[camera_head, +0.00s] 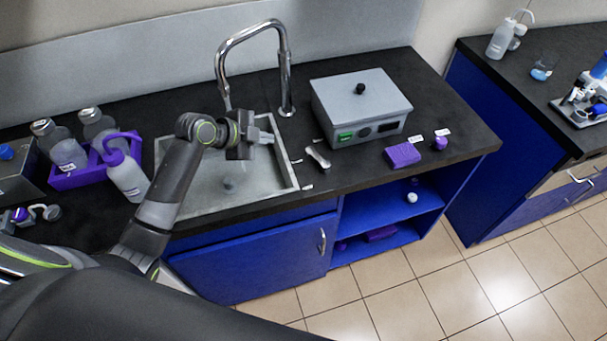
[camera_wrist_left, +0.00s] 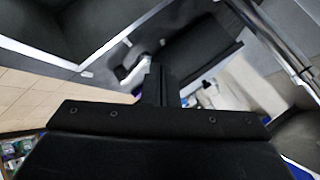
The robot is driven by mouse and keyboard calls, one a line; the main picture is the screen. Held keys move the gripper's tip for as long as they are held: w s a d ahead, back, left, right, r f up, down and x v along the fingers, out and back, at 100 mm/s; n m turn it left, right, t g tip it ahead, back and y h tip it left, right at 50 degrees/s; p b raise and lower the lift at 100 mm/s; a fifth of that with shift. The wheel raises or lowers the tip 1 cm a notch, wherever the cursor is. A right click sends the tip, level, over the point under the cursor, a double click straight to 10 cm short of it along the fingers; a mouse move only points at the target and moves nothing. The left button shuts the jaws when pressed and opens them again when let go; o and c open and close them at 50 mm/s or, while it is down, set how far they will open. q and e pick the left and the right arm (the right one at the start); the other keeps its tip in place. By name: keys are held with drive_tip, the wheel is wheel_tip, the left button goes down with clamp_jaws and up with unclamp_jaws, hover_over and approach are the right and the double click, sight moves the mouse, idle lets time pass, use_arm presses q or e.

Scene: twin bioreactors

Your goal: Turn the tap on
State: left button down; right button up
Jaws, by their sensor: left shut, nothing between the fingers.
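The chrome tap (camera_head: 284,72) stands at the back right of the sink, its tall curved spout arching left over the basin. My left gripper (camera_head: 268,136) is above the right part of the sink, in front of the tap's post and apart from it in the head view. Its fingers are shut with nothing between them; they also show in the left wrist view (camera_wrist_left: 160,80). A chrome post, which looks like the tap (camera_wrist_left: 278,42), crosses the upper right of the wrist view. I cannot make out a separate tap handle. My right gripper is not in view.
The grey sink (camera_head: 290,181) lies below my left gripper. A grey instrument box (camera_head: 350,95) stands to the right, with a small white-and-dark item (camera_head: 318,156) before it. A purple block (camera_head: 402,155) lies near the counter edge. A purple bottle rack (camera_head: 70,180) and wash bottle (camera_head: 127,175) stand left.

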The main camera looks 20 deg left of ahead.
use_arm(q)
drive_tip(key=s+f+m+t+b, duration=0.1)
drive_tip(key=s+f+m+b, duration=0.1)
drive_tip(key=s+m+b, duration=0.3)
drive_tip(key=m+h+b, duration=0.1)
drive_tip(key=m+b, duration=0.2)
drive_tip(key=b, duration=0.3)
approach(308, 152)
drive_tip(key=shift+t, duration=0.3)
drive_tip(key=f, duration=0.1)
drive_tip(key=d+f, duration=0.1)
drive_tip(key=f, duration=0.2)
drive_tip(key=shift+w+d+f, duration=0.1)
drive_tip(key=shift+d+f, duration=0.1)
drive_tip(key=shift+d, duration=0.2)
drive_tip(key=shift+w+d+p, duration=0.35)
drive_tip(key=shift+w+d, duration=0.2)
drive_tip(key=shift+w, duration=0.25)
drive_tip(key=shift+w+d+p, duration=0.35)
drive_tip(key=shift+w+d, duration=0.25)
drive_tip(key=shift+w, duration=0.25)
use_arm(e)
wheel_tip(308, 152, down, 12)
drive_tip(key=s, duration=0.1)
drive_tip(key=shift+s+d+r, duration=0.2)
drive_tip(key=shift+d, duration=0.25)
use_arm(q)
drive_tip(key=shift+f, duration=0.1)
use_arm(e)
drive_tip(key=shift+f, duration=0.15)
